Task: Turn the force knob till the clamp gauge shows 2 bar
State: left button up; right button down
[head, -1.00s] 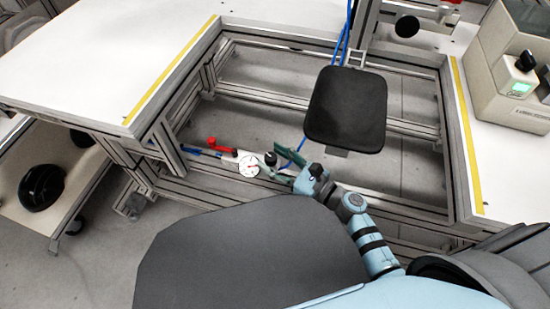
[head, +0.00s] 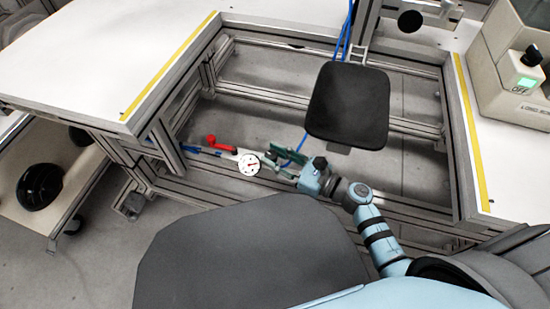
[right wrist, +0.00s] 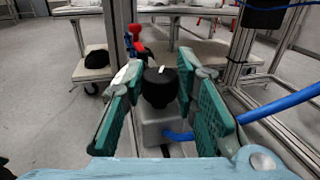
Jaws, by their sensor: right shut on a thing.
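The force knob (right wrist: 160,90) is black with a white mark on its top. It stands on a grey block (right wrist: 158,124) in the right wrist view. My right gripper (right wrist: 160,80) has its green fingers on both sides of the knob and is shut on it. In the head view the right gripper (head: 270,158) reaches in from the right, and its fingers largely hide the knob. The clamp gauge (head: 249,165) is a round white dial just left of the fingers; its red needle is too small to read. My left gripper is not in view.
A red handle (head: 211,141) lies behind and left of the gauge. A dark padded plate (head: 347,105) stands above the frame. A blue hose (right wrist: 275,105) runs beside the right finger. White tables flank the frame; a device with a green display (head: 525,84) stands at right.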

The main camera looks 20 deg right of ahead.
jog(key=g+b, duration=0.1)
jog(key=n+y+b, duration=0.1)
jog(key=n+g+y+b, duration=0.1)
jog(key=shift+w+d+f+g, duration=0.15)
jog(key=shift+w+f+g, duration=0.05)
jog(key=shift+f+g, duration=0.1)
jog(key=n+g+y+b, duration=0.1)
jog(key=n+g+y, duration=0.1)
jog(key=g, duration=0.1)
jog(key=n+g+y+b, duration=0.1)
jog(key=g, duration=0.1)
jog(key=shift+w+d+r+n+b, duration=0.1)
jog(key=shift+w+r+n+b, duration=0.15)
jog(key=shift+n+b, duration=0.15)
jog(key=shift+r+n+g+y, duration=0.1)
jog(key=shift+n+g+y, duration=0.2)
jog(key=shift+n+g, duration=0.7)
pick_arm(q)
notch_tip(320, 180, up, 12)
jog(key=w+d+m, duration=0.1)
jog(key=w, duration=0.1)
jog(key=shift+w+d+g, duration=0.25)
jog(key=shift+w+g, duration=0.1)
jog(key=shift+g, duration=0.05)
pick_arm(e)
jog(key=shift+w+n+g, duration=0.1)
jog(key=shift+n+g, duration=0.7)
jog(key=shift+g, duration=1)
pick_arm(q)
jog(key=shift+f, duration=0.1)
